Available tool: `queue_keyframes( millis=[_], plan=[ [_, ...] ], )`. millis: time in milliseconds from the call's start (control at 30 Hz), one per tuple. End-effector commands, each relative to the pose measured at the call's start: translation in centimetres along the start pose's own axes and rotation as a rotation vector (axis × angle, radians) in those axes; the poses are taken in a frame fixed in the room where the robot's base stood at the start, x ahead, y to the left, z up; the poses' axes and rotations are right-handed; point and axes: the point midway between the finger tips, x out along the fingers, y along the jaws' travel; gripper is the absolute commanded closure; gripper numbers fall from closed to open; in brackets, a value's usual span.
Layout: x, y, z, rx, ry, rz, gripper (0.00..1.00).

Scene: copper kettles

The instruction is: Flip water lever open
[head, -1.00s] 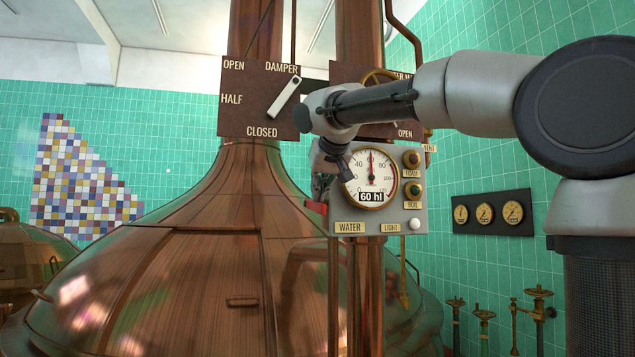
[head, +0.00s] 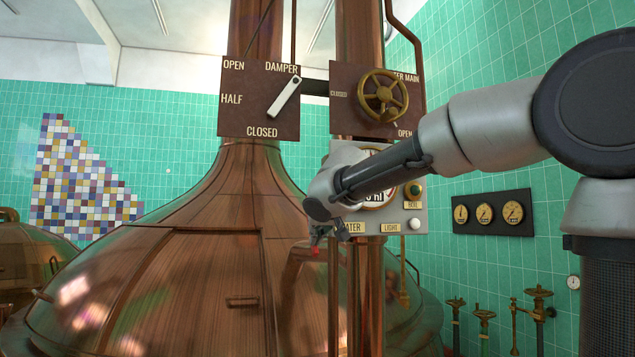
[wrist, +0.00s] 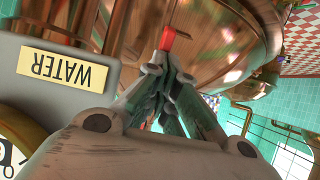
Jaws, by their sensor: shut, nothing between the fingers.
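The water lever shows as a small red tip (head: 315,240) at the lower left of the gauge panel, below the WATER label, in the head view. The rest of the lever is hidden behind my gripper. In the wrist view, which is upside down, the red tip (wrist: 168,38) sits right at the ends of my fingers. My gripper (wrist: 165,68) is shut with nothing between its fingers, its tips touching or very close to the red tip. I cannot tell which. In the head view, my wrist covers much of the panel.
The grey gauge panel (head: 420,222) carries the yellow WATER label (wrist: 54,68), a LIGHT label and a white button. The large copper kettle (head: 180,285) bulges just left of and behind the lever. The brass water-main wheel (head: 383,95) is above.

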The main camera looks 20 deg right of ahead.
Motion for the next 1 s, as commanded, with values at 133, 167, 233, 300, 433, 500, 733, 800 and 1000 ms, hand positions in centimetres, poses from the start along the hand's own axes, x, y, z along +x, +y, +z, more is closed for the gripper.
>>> queue_keyframes(
  millis=[133,167,233,300,433,500,733,800,1000],
  plan=[
    [1.4,0.1,0.6,0.0,-0.003,0.002,1.0],
    [1.7,0.1,0.7,0.0,-0.003,0.002,1.0],
    [2.2,0.1,0.8,0.0,-0.003,0.002,1.0],
    [2.7,0.1,0.8,0.0,-0.002,0.001,1.0],
    [3.4,0.0,0.9,0.0,-0.003,0.001,1.0],
    [3.6,0.0,0.9,0.0,-0.002,0.001,1.0],
    [4.1,0.0,0.9,0.0,-0.001,0.001,1.0],
    [4.1,0.0,0.9,0.0,-0.001,0.001,1.0],
    [4.1,0.0,0.9,0.0,-0.001,0.001,1.0]
  ],
)
